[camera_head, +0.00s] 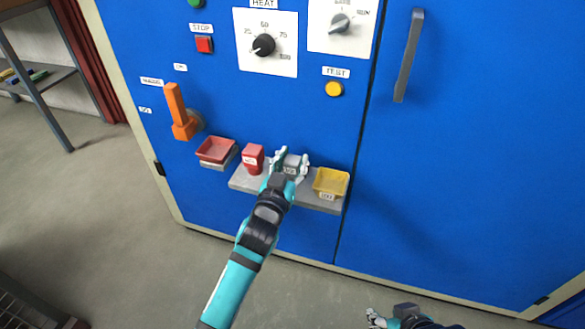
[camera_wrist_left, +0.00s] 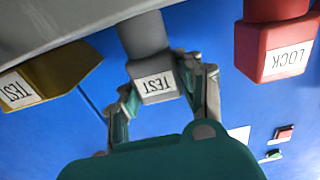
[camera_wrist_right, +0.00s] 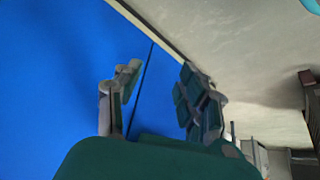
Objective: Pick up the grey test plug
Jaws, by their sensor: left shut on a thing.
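The grey test plug (camera_head: 291,169) is at the grey shelf on the blue cabinet, between the red lock plug (camera_head: 253,159) and the yellow tray (camera_head: 331,183). It also shows in the left wrist view (camera_wrist_left: 155,86), with its TEST label facing the camera. My left gripper (camera_head: 292,160) is shut on the grey plug, with one finger on each side. I cannot tell whether the plug still touches the shelf. My right gripper (camera_head: 377,319) is low at the bottom of the head view. In the right wrist view its fingers (camera_wrist_right: 158,73) are apart with nothing between them.
The grey shelf (camera_head: 240,180) juts from the cabinet. A red tray (camera_head: 215,149) and an orange lever (camera_head: 178,112) are to the left. Knobs and buttons are above, and a door handle (camera_head: 409,55) is at the right. The floor in front is clear.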

